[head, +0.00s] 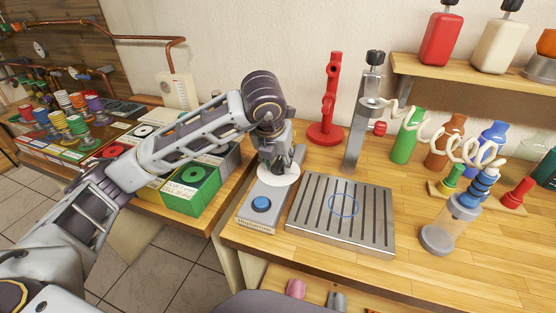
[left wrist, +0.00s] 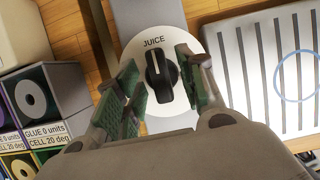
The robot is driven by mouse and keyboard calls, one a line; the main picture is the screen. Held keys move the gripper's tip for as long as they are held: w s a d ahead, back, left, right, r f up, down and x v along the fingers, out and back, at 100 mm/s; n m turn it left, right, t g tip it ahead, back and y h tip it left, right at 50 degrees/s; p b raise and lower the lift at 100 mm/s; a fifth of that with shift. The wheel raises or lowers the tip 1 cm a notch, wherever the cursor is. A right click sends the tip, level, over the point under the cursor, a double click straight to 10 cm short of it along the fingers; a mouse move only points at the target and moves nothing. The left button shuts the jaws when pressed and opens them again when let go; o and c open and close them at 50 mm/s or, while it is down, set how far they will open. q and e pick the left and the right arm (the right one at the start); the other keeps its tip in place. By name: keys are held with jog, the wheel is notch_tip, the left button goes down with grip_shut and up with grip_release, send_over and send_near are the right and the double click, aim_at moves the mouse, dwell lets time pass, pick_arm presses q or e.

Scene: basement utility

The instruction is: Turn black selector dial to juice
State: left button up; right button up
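The black selector dial (left wrist: 161,77) sits on a round white plate (left wrist: 150,40) marked JUICE at its upper edge. In the left wrist view its bar-shaped knob stands nearly upright, one end toward JUICE; other markings are not visible. My left gripper (left wrist: 163,84) is open, its fingers on either side of the knob with gaps showing. In the head view the left gripper (head: 281,160) is over the white plate on a grey panel (head: 266,190) with a blue button (head: 261,204), and largely hides the dial. My right gripper is not in view.
A slotted metal tray (head: 315,215) is right of the panel. A red stand (head: 327,125) and a metal post clamp (head: 360,130) rise behind. Coloured bottles and a clear cylinder (head: 452,225) stand at right. Labelled boxes (head: 190,190) are at left.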

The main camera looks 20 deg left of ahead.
pick_arm(q)
jog(key=shift+s+r, duration=0.2)
jog(key=shift+r, duration=0.5)
jog(key=v, duration=1)
jog(key=shift+s, duration=0.2)
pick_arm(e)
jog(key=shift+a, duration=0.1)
pick_arm(q)
jog(key=shift+r, duration=0.15)
notch_tip(320, 180, up, 22)
jog(key=p, duration=2.2)
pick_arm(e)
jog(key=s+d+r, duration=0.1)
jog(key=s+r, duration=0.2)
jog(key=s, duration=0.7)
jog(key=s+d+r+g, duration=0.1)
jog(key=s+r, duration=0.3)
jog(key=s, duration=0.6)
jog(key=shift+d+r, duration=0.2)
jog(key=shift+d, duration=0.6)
